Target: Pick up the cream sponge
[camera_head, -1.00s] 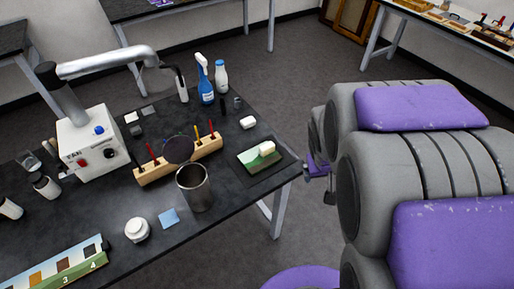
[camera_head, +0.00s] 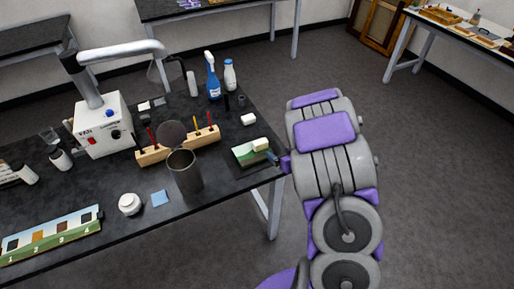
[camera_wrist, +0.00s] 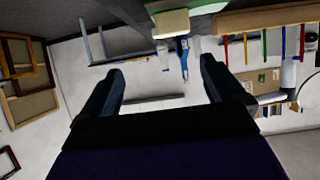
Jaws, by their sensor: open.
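The cream sponge (camera_head: 261,144) is a small pale block on the small landscape painting (camera_head: 243,156) near the right end of the dark table. In the wrist view, a cream block (camera_wrist: 186,22) that looks like the sponge shows at the top edge, beyond the fingertips. My gripper (camera_head: 272,157) is beside the sponge at the painting's right edge, seen small and partly hidden by my arm. In the wrist view my gripper (camera_wrist: 160,78) has its two dark fingers wide apart with nothing between them. I cannot tell whether a finger touches the sponge.
A wooden brush rack (camera_head: 180,146), a metal cup (camera_head: 185,172), a blue spray bottle (camera_head: 213,82) and a white bottle (camera_head: 230,75) stand to the left and behind. The floor right of the table is clear.

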